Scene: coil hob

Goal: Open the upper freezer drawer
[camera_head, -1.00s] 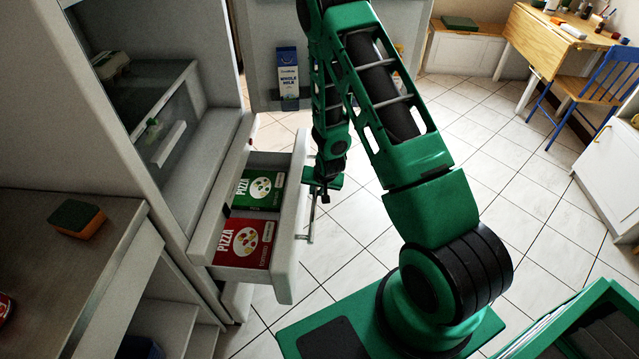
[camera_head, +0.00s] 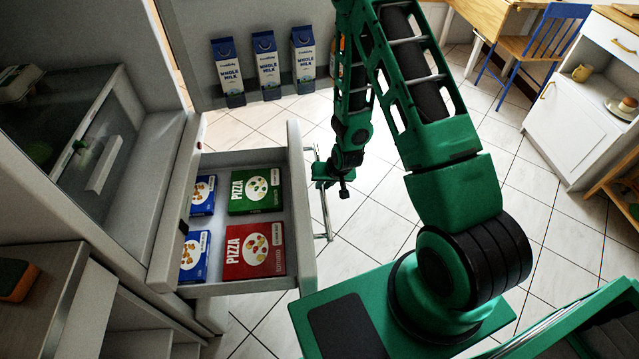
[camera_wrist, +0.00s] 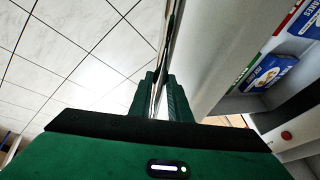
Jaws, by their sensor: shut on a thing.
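The upper freezer drawer (camera_head: 304,225) is pulled out of the fridge-freezer, with its inside showing from above. A green pizza box (camera_head: 255,190), a red pizza box (camera_head: 254,249) and two blue boxes (camera_head: 194,256) lie in it. A metal bar handle (camera_head: 325,212) runs along the outside of its front. My gripper (camera_head: 322,184) is at the far part of this handle, shut on it. In the wrist view my green fingers (camera_wrist: 162,98) close around the thin bar beside the drawer front; the exact contact is partly hidden.
The open fridge door (camera_head: 190,55) with milk cartons (camera_head: 266,65) on its shelf stands beyond the drawer. A counter with a sponge (camera_head: 17,282) is at the left. A white cabinet (camera_head: 580,110) and blue chair (camera_head: 540,45) stand right. Tiled floor is free between.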

